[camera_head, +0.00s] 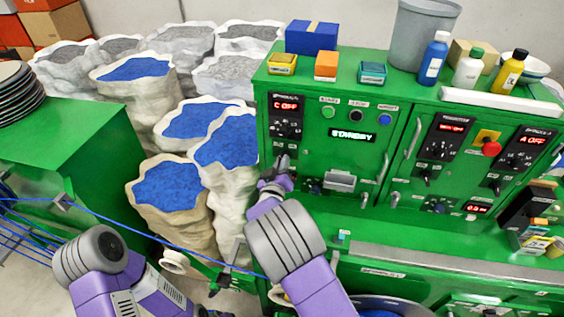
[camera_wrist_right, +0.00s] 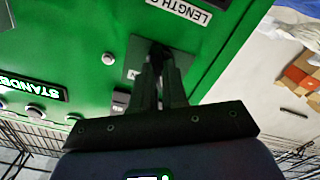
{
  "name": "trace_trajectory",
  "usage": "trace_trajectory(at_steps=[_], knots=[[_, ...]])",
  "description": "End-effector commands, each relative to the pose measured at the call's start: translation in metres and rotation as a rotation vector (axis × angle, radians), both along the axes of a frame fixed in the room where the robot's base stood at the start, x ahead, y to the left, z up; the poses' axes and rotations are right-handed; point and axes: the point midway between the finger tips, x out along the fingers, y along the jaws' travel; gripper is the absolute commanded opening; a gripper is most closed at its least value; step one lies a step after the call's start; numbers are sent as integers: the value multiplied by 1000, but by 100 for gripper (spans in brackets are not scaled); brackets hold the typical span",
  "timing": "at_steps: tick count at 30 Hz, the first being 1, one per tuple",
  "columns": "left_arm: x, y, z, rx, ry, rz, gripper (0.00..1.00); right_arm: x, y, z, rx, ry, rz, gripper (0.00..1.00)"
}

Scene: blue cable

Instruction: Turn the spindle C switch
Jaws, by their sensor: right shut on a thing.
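The green machine cabinet (camera_head: 385,95) carries a spindle C panel with a red display (camera_head: 286,105) reading "C OFF". My right gripper (camera_head: 281,165) is at the lower part of this panel, below the display. In the right wrist view its fingers (camera_wrist_right: 161,75) are closed around a small dark switch knob (camera_wrist_right: 159,52) on a dark plate. The fingers hide most of the knob, so its angle is unclear. My left arm is low at the left in the head view; its dark gripper (camera_head: 222,282) is small and its fingers are hard to read.
A "STANDBY" display (camera_head: 352,135) and several buttons are right of the panel. A similar panel reads "A OFF" (camera_head: 534,139). Bags of blue pellets (camera_head: 226,141) stand left of the cabinet. A blue cable (camera_head: 165,241) crosses the lower left. Bottles and a bucket (camera_head: 421,35) stand on top.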

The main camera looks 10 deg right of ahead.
Motion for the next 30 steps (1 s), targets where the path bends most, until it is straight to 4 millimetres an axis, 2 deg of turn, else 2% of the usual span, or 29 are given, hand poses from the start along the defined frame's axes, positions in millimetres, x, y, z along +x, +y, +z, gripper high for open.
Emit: trace_trajectory(at_steps=[14,15,19,30], knots=[[0,0,1,0,0,0,43,0,1,1,-13,3,2,0],[0,0,1,0,0,0,43,0,1,1,-13,3,2,17],[0,0,1,0,0,0,43,0,1,1,-12,3,1,37],[0,0,-1,0,0,0,43,-6,3,0,-11,6,2,38]])
